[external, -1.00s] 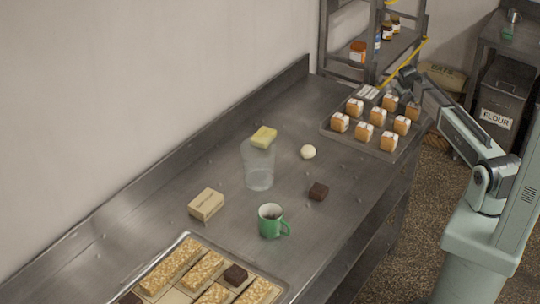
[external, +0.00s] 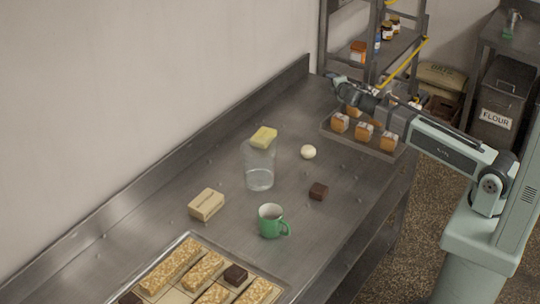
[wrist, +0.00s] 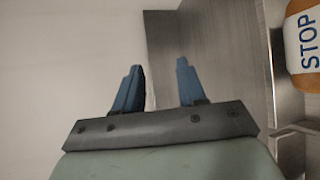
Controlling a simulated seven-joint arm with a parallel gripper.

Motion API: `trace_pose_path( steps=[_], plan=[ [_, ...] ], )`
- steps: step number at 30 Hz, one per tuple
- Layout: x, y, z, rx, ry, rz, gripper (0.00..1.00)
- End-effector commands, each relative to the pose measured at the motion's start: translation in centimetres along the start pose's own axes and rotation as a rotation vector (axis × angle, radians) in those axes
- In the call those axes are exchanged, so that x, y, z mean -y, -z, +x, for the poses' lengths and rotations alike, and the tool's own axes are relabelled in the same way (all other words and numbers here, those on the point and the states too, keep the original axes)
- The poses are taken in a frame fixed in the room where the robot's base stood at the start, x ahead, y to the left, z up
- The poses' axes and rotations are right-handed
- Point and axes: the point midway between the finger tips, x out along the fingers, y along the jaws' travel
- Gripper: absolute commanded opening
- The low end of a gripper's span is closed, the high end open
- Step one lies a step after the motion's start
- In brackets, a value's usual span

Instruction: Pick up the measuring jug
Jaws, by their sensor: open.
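A clear, see-through vessel (external: 259,178), which looks like the measuring jug, stands upright on the steel counter (external: 225,165). A yellow block (external: 264,137) shows at its top edge; I cannot tell whether it lies on the rim or behind. My gripper (external: 335,79) is up at the far end of the counter, above and left of the tray of buns, well apart from the jug. In the wrist view its two blue fingers (wrist: 158,80) are spread with nothing between them. The jug does not show in the wrist view.
A green mug (external: 270,222), a wrapped block (external: 206,204), a dark cube (external: 318,191) and a white ball (external: 308,152) surround the jug. A bar tray (external: 187,238) is in front; the bun tray (external: 372,150) and a shelf rack (external: 323,40) stand at the far end.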

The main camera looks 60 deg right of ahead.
Motion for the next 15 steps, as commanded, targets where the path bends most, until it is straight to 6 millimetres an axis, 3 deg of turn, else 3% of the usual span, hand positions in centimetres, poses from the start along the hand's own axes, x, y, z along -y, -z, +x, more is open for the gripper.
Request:
trace_pose_path(
  steps=[3,11,15],
  plan=[
    [0.1,4.7,-3.4,-0.063,-0.078,-0.218,0.40],
    [0.2,13.6,-10.9,-0.165,-0.281,-0.667,0.40],
    [0.8,18.2,-15.7,-0.206,-0.416,-0.913,0.40]
  ],
)
